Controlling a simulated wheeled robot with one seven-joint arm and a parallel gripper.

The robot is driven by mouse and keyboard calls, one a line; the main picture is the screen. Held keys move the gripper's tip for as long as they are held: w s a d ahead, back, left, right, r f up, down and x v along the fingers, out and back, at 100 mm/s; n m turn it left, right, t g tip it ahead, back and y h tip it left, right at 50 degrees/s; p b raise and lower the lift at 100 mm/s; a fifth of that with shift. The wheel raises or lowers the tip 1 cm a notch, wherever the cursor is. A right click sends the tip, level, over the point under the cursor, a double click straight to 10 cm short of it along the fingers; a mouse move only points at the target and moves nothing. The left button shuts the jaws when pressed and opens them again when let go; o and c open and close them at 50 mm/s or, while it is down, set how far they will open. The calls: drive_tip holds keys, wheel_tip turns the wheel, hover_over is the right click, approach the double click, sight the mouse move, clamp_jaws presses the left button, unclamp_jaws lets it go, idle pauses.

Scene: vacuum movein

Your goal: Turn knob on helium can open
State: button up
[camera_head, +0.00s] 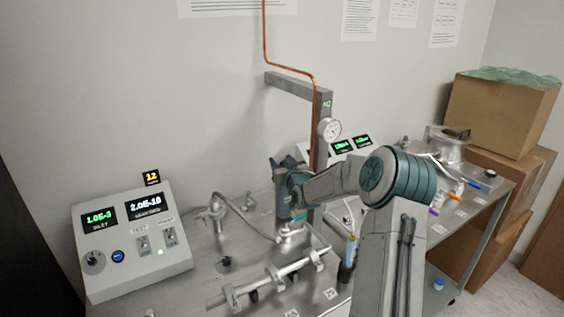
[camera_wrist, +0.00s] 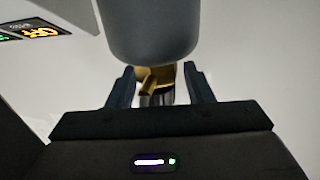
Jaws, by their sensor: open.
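In the wrist view a large smooth grey rounded body (camera_wrist: 150,30), apparently the helium can, fills the top middle. A brass-coloured fitting (camera_wrist: 150,81), probably its knob, shows just below it, with a shiny metal stem under it. My gripper (camera_wrist: 160,78) is open, with one dark finger on each side of the fitting. Whether either finger touches it I cannot tell. In the head view my gripper (camera_head: 288,218) is low over the metal bench, beside the grey post; its fingertips are hard to make out. I cannot make out the can for certain in the head view.
The metal bench (camera_head: 205,288) carries a control box (camera_head: 140,245) at left and a horizontal pipe assembly (camera_head: 265,283) in front. A grey post with a gauge (camera_head: 330,130) and copper tube (camera_head: 290,69) stands close by my arm. Cardboard boxes (camera_head: 500,112) stand at right.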

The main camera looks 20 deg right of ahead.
drive_tip(key=c, duration=1)
